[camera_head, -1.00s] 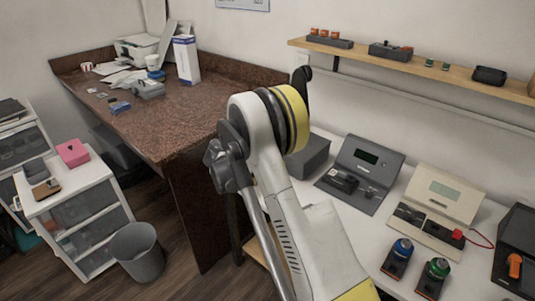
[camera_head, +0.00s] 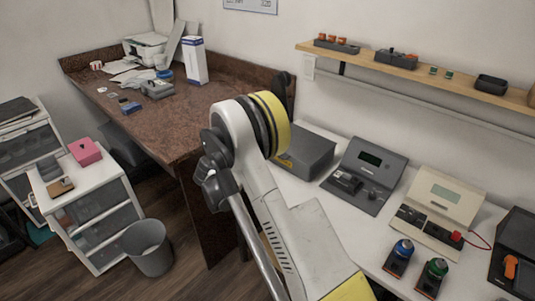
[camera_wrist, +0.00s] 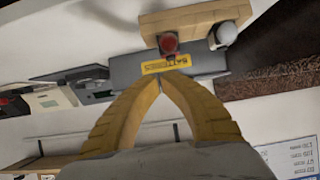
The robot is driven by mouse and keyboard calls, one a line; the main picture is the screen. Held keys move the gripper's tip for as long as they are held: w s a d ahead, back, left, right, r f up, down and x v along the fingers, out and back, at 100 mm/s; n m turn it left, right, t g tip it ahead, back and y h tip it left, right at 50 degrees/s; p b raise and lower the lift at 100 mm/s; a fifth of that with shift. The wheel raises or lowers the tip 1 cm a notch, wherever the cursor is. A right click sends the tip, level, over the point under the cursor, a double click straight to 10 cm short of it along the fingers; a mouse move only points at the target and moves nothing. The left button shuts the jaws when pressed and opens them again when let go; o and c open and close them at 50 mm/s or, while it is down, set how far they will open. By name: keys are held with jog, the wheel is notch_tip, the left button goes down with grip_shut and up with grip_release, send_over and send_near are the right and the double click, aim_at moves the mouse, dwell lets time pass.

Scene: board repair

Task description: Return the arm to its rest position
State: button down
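My gripper (camera_wrist: 160,82) shows in the wrist view with its two yellow fingers curving together. The tips meet and nothing is visible between them. Past the tips is a grey box (camera_wrist: 210,62) with a yellow label that seems to begin "BATT". My arm (camera_head: 285,220) rises through the middle of the head view, bent at a joint with a yellow band (camera_head: 275,122). The gripper itself cannot be made out in the head view.
A grey box (camera_head: 308,152), a dark tester (camera_head: 365,172) and a cream tester (camera_head: 440,205) stand on the white bench. A wall shelf (camera_head: 420,66) is above. A brown desk (camera_head: 160,125) and waste bin (camera_head: 148,248) are to the left.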

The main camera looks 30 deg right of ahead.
jog(key=shift+s+a+f, duration=0.15)
jog(key=shift+a+f, duration=0.25)
jog(key=shift+a, duration=0.1)
jog(key=s+a+r+n+t+y, duration=0.1)
jog(key=s+a+r+n+y, duration=0.3)
jog(key=r, duration=0.4)
jog(key=s+a+r+n+y, duration=0.2)
jog(key=s+a+r+n, duration=0.1)
jog(key=s+r, duration=0.4)
jog(key=s+a+r+n+t+y, duration=0.1)
jog(key=s+a+n+y, duration=0.1)
jog(key=s+a, duration=0.2)
jog(key=s+a+r+n+y, duration=0.2)
jog(key=s+a+n, duration=0.1)
jog(key=s, duration=0.6)
jog(key=s+a+r+n+t+y, duration=0.1)
jog(key=s+a+n+y, duration=0.1)
jog(key=s+a, duration=0.3)
jog(key=shift+s+a+r+n+t, duration=0.3)
jog(key=shift+s+a+n, duration=0.1)
jog(key=shift+s, duration=0.85)
